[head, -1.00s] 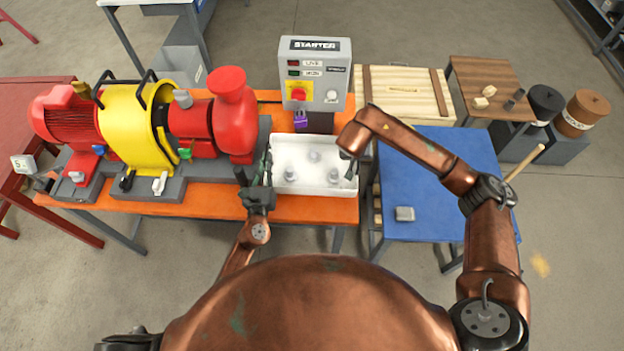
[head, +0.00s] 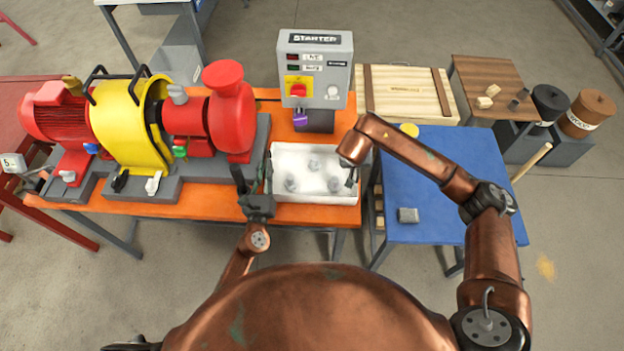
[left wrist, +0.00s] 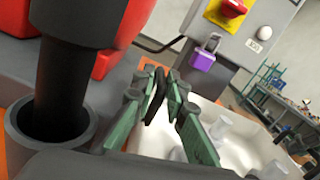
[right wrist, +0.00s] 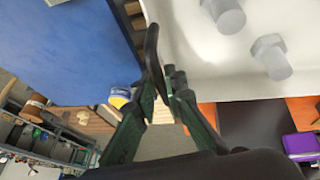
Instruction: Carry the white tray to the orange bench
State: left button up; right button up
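The white tray (head: 317,197) is level over the right end of the orange bench (head: 200,207), in front of the starter box. Several grey bolts stand in it. I cannot tell whether its underside touches the bench. My left gripper (head: 264,180) is shut on its left rim; the closed fingers show in the left wrist view (left wrist: 165,92) beside the tray wall (left wrist: 230,112). My right gripper (head: 350,172) is at its right rim; in the right wrist view its fingers (right wrist: 162,75) pinch the rim, with the tray's inside (right wrist: 225,70) to the right.
The red and yellow pump set (head: 140,125) fills the bench to the left. The starter box (head: 315,68), with a purple padlock (head: 300,117), stands behind the tray. A blue table (head: 450,220) with a grey block (head: 408,215) is close on the right. A wooden crate (head: 405,93) stands behind it.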

pick_arm(q)
jog(key=o, duration=0.4)
jog(key=shift+r, duration=0.1)
jog(key=shift+c, duration=0.2)
pick_arm(e)
jog(key=o, duration=0.3)
jog(key=shift+r, duration=0.2)
pick_arm(q)
jog(key=shift+d, duration=0.1)
jog(key=s, duration=0.4)
jog(key=s+a, duration=0.1)
jog(key=s, duration=0.6)
jog(key=shift+s+a+f, duration=0.15)
jog(key=shift+s+f, duration=0.15)
jog(key=shift+s, duration=0.2)
pick_arm(e)
jog(key=shift+a+r, duration=0.1)
jog(key=shift+r, duration=0.1)
jog(key=v, duration=1.1)
jog(key=shift+s+r, duration=0.2)
jog(key=shift+s, duration=0.05)
jog(key=shift+a, duration=0.15)
